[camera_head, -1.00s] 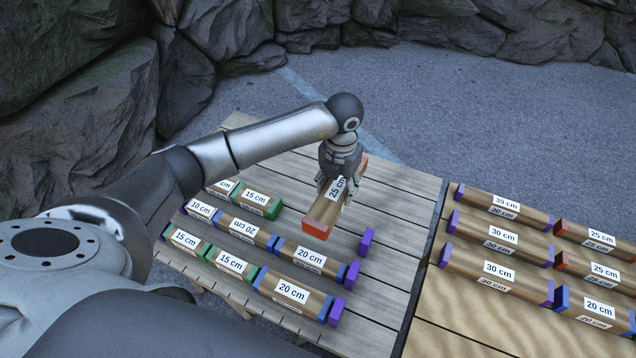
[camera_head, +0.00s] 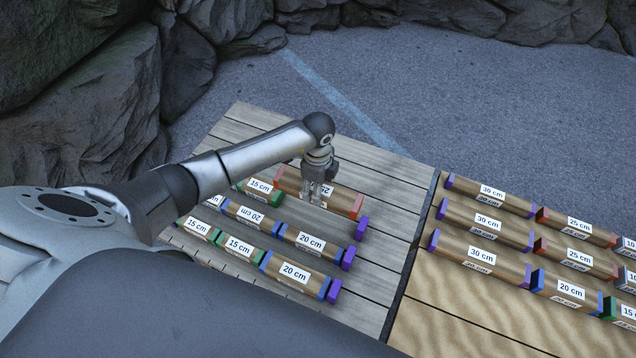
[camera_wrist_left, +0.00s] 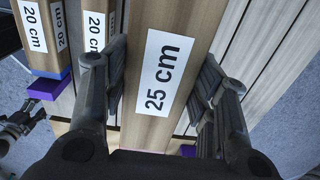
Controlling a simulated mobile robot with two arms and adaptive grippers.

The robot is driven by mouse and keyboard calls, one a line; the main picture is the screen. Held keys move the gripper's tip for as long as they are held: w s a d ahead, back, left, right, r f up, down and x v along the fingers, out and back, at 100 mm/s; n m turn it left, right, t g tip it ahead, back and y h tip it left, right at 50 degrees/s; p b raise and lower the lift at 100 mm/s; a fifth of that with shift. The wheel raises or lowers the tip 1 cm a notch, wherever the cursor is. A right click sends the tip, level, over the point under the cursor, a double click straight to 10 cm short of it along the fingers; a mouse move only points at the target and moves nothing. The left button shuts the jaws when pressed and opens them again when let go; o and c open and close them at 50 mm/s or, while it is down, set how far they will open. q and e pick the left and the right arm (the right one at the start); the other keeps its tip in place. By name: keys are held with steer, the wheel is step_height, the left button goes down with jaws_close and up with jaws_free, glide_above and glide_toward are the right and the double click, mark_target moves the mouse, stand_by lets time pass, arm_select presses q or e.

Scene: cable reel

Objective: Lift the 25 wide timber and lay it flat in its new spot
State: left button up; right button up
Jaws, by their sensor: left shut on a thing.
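The 25 cm timber (camera_head: 344,201) is a wooden beam with red ends and a white label. It lies level, in line with the 15 cm piece (camera_head: 262,188) of the back row, its left end close to that piece's green end. My left gripper (camera_head: 313,200) is shut on its middle from above. In the left wrist view the timber (camera_wrist_left: 158,110) runs between the two fingers (camera_wrist_left: 160,85). I cannot tell whether its underside touches the planks. A dark jointed part at the left edge of the wrist view looks like my right gripper (camera_wrist_left: 14,130), too small to read.
The grey plank deck (camera_head: 375,180) carries rows with 20 cm pieces (camera_head: 310,241) in front of the timber. Purple blocks (camera_head: 361,228) end these rows. A second deck at right holds 30 cm (camera_head: 488,222) and 25 cm pieces (camera_head: 578,226). Planks behind the timber are bare.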

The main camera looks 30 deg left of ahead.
arm_select(q)
step_height(320, 180, down, 9)
steer(key=b, duration=0.8)
steer(key=shift+f, duration=0.15)
steer(key=shift+f+b, duration=0.4)
steer(key=shift+f, duration=0.35)
steer(key=shift+f+b, duration=0.5)
steer(key=shift+f, duration=0.35)
steer(key=o, duration=1.3)
step_height(320, 180, up, 12)
